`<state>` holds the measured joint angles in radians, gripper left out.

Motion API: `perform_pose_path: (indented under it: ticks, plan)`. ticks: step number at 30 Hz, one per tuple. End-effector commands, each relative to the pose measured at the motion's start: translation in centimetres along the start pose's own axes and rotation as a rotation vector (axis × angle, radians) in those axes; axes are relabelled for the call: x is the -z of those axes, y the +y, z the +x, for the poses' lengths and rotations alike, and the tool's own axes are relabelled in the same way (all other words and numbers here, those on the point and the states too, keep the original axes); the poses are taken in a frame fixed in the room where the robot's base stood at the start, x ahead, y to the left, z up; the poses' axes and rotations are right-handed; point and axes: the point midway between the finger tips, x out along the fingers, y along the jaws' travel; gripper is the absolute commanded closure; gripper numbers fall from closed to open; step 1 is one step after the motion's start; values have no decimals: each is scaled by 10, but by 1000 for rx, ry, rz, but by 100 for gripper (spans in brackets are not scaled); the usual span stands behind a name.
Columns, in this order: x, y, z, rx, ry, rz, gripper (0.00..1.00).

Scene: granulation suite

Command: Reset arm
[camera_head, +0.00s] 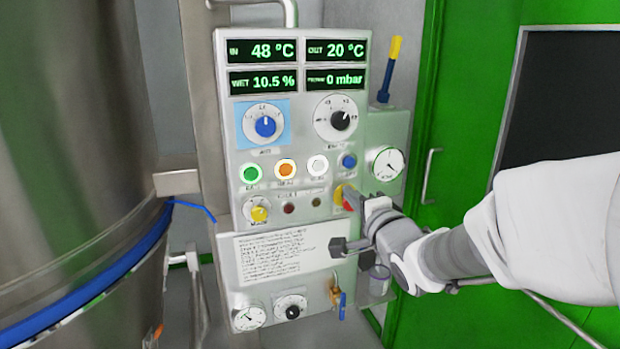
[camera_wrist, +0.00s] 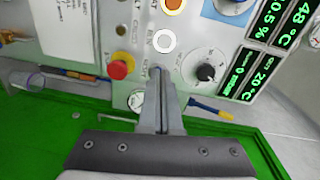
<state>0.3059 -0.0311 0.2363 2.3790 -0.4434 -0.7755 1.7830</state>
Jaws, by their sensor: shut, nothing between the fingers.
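My arm reaches in from the right in the head view. My gripper (camera_head: 352,196) is shut and empty, its tip in front of the control panel (camera_head: 225,130), overlapping the red and yellow stop button (camera_head: 340,196). In the wrist view my gripper (camera_wrist: 158,72) points at the panel, to the right of the red stop button (camera_wrist: 121,67) and below a white button (camera_wrist: 163,40). A blue button (camera_head: 348,161) sits just above the gripper tip in the head view. I cannot tell whether the tip touches the panel.
A large steel vessel (camera_head: 70,130) with a blue band stands at left. A green door (camera_head: 455,120) with a handle (camera_head: 430,175) is at right.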

Motion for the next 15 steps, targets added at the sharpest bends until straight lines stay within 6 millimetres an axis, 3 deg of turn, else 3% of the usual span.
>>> perform_pose_path:
  ticks: [8, 15]
  plan:
    - [12, -11, -44, -289, 84, -459, 100]
    - [12, -2, -115, -590, -19, -789, 100]
